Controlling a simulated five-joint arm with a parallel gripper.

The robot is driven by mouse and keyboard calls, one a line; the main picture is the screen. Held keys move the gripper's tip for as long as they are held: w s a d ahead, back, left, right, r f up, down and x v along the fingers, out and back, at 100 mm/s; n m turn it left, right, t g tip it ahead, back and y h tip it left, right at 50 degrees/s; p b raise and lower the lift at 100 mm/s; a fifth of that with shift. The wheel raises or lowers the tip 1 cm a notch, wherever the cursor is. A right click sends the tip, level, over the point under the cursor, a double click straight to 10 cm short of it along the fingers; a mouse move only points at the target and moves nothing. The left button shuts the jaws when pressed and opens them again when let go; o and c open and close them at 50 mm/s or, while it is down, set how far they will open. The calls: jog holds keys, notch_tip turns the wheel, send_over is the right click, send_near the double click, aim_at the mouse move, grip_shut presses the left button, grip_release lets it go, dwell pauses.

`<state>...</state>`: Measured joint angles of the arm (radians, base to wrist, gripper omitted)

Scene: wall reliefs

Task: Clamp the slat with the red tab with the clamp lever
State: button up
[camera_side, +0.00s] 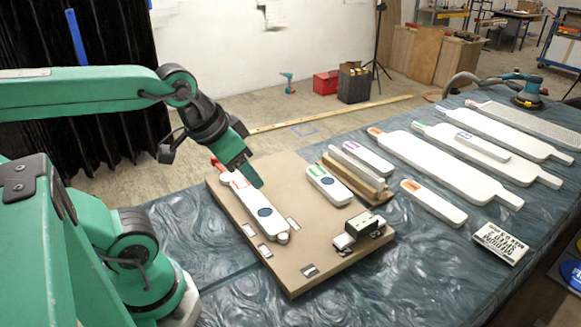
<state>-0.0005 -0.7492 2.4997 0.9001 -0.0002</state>
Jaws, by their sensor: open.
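A white slat (254,207) with a red-outlined label lies on the brown board (300,252). It has a dark round spot near its front end, where pale round knobs sit. A red piece (218,163) sticks out at its far end; I cannot tell whether it is the tab or the clamp lever. My gripper (256,184) is open, its tip close beside the slat's far half. I cannot tell whether it touches. A dark block with pale ends (362,229) sits at the board's right front; its function is unclear.
A green-marked slat (328,186) lies on the board, right of my gripper. A wooden rack (352,176) holds a grey slat beside it. Several white slats, an orange-marked one (434,202) and a printed block (499,243) lie right on the blue table. A sander (527,92) stands behind.

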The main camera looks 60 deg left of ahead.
jog(key=w+a+r+n+g+y, duration=0.1)
jog(key=w+a+n+g, duration=0.15)
jog(key=w+a, duration=0.5)
jog(key=n+g+h, duration=0.1)
jog(key=n+g, duration=0.2)
jog(key=n, duration=0.4)
send_over(222, 169)
jog(key=a, duration=0.5)
notch_tip(222, 169, down, 13)
jog(key=shift+w+d+f, duration=0.1)
jog(key=shift+f, duration=0.1)
jog(key=shift+a+f, duration=0.2)
jog(key=shift+a, duration=0.1)
jog(key=shift+f, duration=3.9)
